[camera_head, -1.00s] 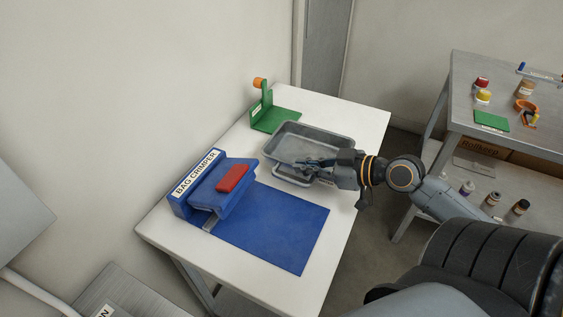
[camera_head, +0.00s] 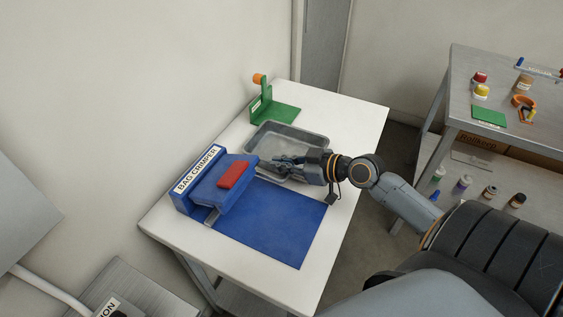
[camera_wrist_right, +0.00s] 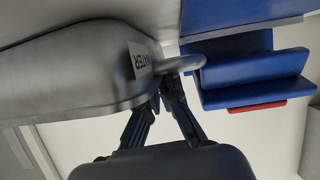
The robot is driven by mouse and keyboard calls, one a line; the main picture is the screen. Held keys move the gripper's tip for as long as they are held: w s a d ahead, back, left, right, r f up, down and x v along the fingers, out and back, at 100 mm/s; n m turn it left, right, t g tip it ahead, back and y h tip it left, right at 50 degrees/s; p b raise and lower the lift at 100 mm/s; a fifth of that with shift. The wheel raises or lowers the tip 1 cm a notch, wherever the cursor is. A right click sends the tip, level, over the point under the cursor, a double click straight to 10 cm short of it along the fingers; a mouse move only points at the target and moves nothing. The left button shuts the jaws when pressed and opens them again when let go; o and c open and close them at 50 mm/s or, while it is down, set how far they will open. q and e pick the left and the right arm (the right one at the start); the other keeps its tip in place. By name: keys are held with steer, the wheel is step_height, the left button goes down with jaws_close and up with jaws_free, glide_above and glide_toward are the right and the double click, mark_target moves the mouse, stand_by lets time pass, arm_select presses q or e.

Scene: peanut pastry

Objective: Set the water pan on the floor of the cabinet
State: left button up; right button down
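The water pan (camera_head: 313,139) is a shallow grey metal pan over the white table, behind the blue mat and right of the bag crimper. In the right wrist view the pan (camera_wrist_right: 75,75) fills the upper left, with a partly cut label and a loop handle (camera_wrist_right: 190,64). My right gripper (camera_head: 277,163) reaches in from the right at the pan's near side. In the wrist view its fingertips (camera_wrist_right: 168,84) close together at the handle. Whether the pan touches the table is unclear. My left gripper is out of view. No cabinet is clearly recognisable.
The blue bag crimper (camera_head: 196,187) with a red block and the blue mat (camera_head: 268,228) are close to the pan. A green stand (camera_head: 274,110) is behind it. A metal shelf table (camera_head: 470,75) with small jars stands at right. The white table's right side is bare.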

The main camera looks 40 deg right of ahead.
steer(key=shift+f, duration=0.15)
steer(key=c, duration=1.5)
jaws_free()
